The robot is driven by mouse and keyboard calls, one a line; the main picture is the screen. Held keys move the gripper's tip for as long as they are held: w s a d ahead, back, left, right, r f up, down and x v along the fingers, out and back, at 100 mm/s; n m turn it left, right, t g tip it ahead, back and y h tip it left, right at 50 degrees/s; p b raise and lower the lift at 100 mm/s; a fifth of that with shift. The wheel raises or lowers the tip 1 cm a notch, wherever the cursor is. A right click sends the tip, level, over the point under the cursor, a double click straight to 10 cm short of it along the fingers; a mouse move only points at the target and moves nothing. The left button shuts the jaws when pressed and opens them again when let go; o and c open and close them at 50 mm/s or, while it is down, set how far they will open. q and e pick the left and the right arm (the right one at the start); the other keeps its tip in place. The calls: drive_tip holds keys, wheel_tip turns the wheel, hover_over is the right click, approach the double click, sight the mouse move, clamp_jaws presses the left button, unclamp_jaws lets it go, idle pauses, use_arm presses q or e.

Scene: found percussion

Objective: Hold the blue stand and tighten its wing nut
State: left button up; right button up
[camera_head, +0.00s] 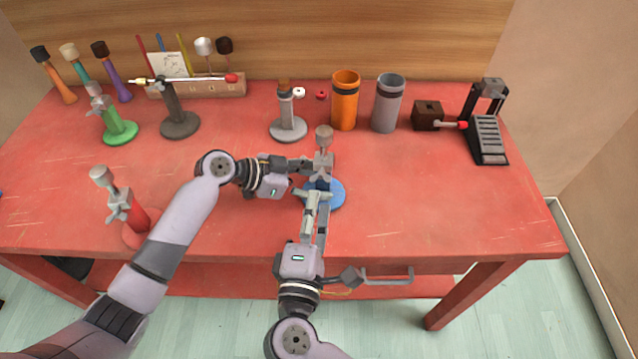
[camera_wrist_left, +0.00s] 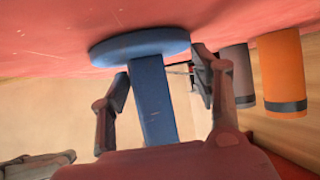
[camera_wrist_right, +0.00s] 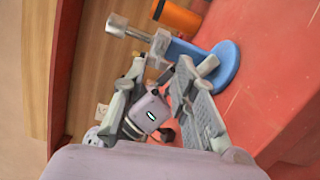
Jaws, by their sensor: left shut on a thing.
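The blue stand (camera_head: 337,194) stands upright near the table's middle, its round base on the tabletop. A grey clamp head and a brownish round top (camera_head: 324,132) sit on its post. My left gripper (camera_head: 321,168) comes from the left and is shut on the stand; its fingers flank the blue post (camera_wrist_left: 152,95) in the left wrist view. My right gripper (camera_head: 316,195) comes from the front, its fingers apart near the stand's head. In the right wrist view, the clamp (camera_wrist_right: 159,45) lies just beyond these fingers. The wing nut cannot be clearly picked out.
A red stand (camera_head: 136,218), green stand (camera_head: 121,132), dark stand (camera_head: 180,124) and grey stand (camera_head: 288,129) stand around. An orange cylinder (camera_head: 345,103), a grey cylinder (camera_head: 387,106) and a pedal (camera_head: 488,139) are behind. The table (camera_head: 440,200) is clear at right.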

sight(321, 176)
drive_tip(key=w, duration=0.6)
drive_tip(key=shift+d, duration=0.45)
clamp_jaws()
